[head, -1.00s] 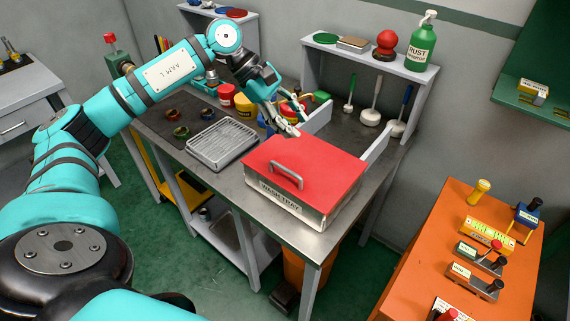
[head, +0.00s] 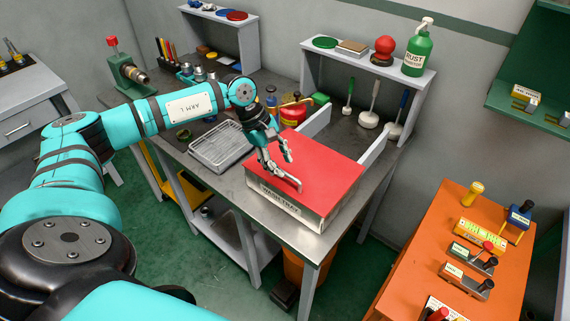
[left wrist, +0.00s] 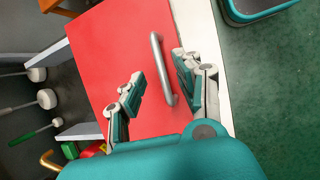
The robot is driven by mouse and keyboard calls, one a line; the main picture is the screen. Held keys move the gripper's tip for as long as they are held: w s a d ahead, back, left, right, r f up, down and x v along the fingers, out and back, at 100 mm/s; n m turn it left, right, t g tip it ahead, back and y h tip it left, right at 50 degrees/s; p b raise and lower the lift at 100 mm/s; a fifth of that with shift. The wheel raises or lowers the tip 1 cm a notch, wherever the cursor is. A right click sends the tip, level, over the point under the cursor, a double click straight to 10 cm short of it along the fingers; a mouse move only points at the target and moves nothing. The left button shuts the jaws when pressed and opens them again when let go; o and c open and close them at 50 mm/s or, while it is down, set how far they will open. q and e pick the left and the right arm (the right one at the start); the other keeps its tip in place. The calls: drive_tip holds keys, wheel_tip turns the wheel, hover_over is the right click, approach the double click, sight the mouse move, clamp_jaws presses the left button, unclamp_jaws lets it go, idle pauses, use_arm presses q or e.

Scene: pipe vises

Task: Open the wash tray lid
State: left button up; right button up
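The wash tray (head: 318,218) is a metal box with a white label, near the front corner of the grey workbench. Its red lid (head: 330,165) lies flat and closed on top. A grey bar handle (head: 291,182) stands on the lid near its front left edge. My left gripper (head: 276,161) is just above the handle, pointing down, and partly covers it. In the left wrist view, my left gripper's fingers (left wrist: 158,68) are spread, one on each side of the handle (left wrist: 168,88); I cannot tell whether they touch it. My right gripper is not in view.
A wire-mesh tray (head: 221,147) sits left of the wash tray. A red can (head: 293,112) and a grey shelf with a green bottle (head: 419,48) stand behind. Brushes hang under the shelf. An orange table (head: 440,240) stands at the right, with floor between.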

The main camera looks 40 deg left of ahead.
sight(288, 174)
use_arm(q)
drive_tip(key=shift+p+x, duration=0.3)
drive_tip(key=shift+x, duration=1.35)
clamp_jaws()
